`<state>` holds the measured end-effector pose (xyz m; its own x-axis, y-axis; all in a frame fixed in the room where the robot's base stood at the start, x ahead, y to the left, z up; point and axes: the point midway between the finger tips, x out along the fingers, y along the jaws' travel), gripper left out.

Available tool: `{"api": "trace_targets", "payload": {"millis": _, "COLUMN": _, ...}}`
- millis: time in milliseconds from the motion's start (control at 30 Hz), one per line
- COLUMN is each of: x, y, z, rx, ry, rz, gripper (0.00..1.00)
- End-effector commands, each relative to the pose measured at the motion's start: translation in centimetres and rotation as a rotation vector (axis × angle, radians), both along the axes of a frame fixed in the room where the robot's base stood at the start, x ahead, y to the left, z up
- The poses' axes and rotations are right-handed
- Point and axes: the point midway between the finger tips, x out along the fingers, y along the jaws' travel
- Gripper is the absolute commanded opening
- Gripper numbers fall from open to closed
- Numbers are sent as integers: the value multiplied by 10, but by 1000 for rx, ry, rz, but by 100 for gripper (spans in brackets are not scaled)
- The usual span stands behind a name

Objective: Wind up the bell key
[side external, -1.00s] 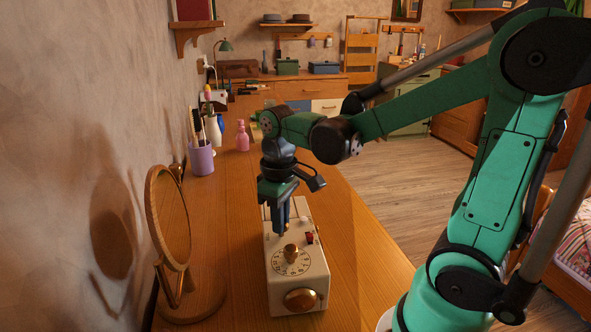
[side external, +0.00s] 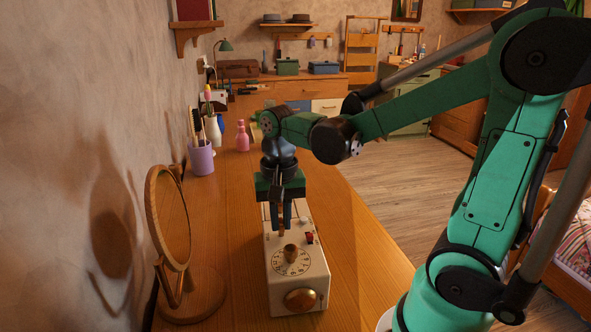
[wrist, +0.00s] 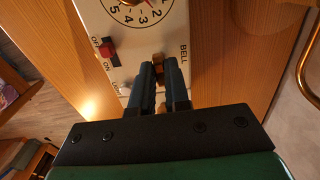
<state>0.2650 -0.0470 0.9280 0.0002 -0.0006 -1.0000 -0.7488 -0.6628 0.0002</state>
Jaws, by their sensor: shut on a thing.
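A cream timer box (side external: 283,301) stands on the wooden desk, with a numbered dial (side external: 291,261), a brass knob and a round brass part at its near end. In the wrist view, the word BELL is printed on the box (wrist: 171,38) beside a small brass bell key (wrist: 159,71). My gripper (side external: 281,228) points down over the far part of the box. Its two dark fingers (wrist: 159,68) are close together, shut on the bell key. The fingers hide most of the key. A red switch (wrist: 107,51) marked OFF and ON sits near the fingers.
A round wooden mirror (side external: 170,225) stands left of the box. A purple cup (side external: 201,159) with brushes and a pink bottle (side external: 242,137) stand farther back. The desk right of the box is clear.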

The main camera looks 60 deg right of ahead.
Motion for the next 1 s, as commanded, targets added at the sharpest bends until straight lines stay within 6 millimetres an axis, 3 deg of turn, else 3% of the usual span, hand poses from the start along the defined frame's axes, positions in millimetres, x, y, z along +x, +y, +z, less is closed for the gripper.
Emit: {"api": "trace_targets", "payload": {"millis": 1000, "x": -1, "y": 0, "z": 0, "rx": 0, "ry": 2, "rz": -964, "gripper": 0}}
